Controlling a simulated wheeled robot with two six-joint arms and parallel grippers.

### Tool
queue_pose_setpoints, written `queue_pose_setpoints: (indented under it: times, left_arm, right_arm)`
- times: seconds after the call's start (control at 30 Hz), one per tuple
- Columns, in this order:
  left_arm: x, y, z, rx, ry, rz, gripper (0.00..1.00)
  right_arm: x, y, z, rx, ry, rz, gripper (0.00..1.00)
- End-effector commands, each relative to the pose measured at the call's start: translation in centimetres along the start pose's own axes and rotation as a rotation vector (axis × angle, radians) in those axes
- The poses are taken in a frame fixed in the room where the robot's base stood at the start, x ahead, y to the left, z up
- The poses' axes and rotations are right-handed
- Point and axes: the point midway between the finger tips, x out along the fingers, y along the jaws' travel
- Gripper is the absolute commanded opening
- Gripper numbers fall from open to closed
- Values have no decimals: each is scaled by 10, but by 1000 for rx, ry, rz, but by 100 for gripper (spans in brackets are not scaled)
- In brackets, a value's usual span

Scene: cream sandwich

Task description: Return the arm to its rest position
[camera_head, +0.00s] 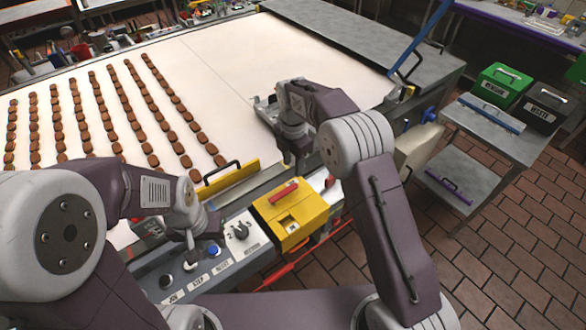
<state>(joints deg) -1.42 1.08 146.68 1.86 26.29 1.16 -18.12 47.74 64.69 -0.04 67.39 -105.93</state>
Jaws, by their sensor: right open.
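My right arm reaches in from the lower right and bends over the near edge of the white belt. Its gripper (297,160) points down above the machine's front edge, left of the arm's elbow, with nothing seen in it. My left arm comes in from the left. Its gripper (190,243) points down over the control panel (222,266), close to the knobs and buttons. Its fingers are small and partly hidden by the wrist, so I cannot tell their opening or whether they touch the panel.
Rows of brown cookies lie on the left of the white belt (225,75). A yellow box (291,214) with a red handle and a yellow guard (228,179) stand at the front. A side table (500,145) holds green (498,84) and black (545,108) bins. Brick floor is open at right.

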Motion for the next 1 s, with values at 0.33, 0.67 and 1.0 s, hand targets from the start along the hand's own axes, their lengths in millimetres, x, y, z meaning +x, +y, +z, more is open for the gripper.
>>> queue_pose_setpoints:
  times: [0.33,0.67,1.0]
  left_arm:
    - [0,0,0,0,0,0,36]
    - [3,0,0,0,0,0,36]
    - [6,0,1,0,0,0,36]
  right_arm:
    - [0,0,0,0,0,0,42]
    - [-68,-54,45,145,-23,71,42]
    - [-33,-219,16,1140,16,68,42]
